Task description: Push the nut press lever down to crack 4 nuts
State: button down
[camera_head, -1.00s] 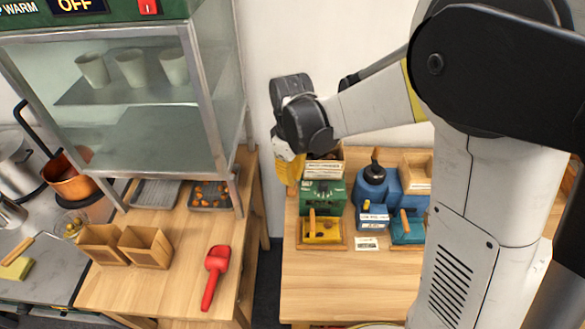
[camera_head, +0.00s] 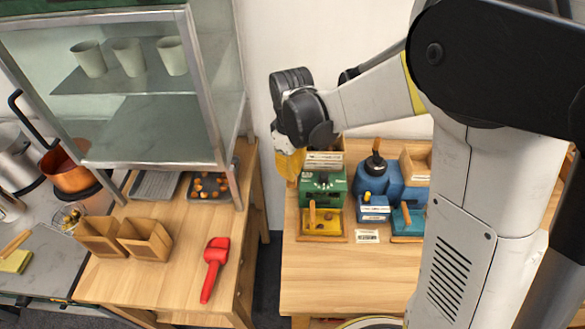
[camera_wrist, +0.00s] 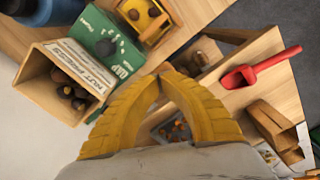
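A blue machine (camera_head: 376,185) with a black knob on top stands on the right wooden table. In the wrist view the hopper (camera_wrist: 42,84) holds dark nuts, and a yellow tray (camera_wrist: 150,18) holds a few brown nuts. My gripper (camera_head: 289,180), with yellow fingers, hangs just left of the green machine. In the wrist view its fingertips (camera_wrist: 160,76) meet or nearly meet, with nothing between them.
A teal tray (camera_head: 407,221) sits in front of the blue machine. A red scoop (camera_head: 214,268) and two wooden boxes (camera_head: 145,240) are on the left table, below a glass cabinet (camera_head: 150,110). A gap separates the tables. The right table's front is clear.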

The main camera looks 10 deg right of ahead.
aim_at(292, 184)
jog(key=shift+f, duration=0.1)
jog(key=shift+f+b, duration=0.9)
jog(key=shift+f, duration=0.2)
jog(key=shift+s+f+b, duration=0.15)
jog(key=shift+f+b, duration=0.75)
jog(key=shift+f, duration=0.2)
jog(key=shift+s+a+f+b, duration=0.1)
jog(key=shift+s+f+b, duration=0.05)
jog(key=shift+f+b, duration=0.9)
jog(key=shift+f, duration=0.15)
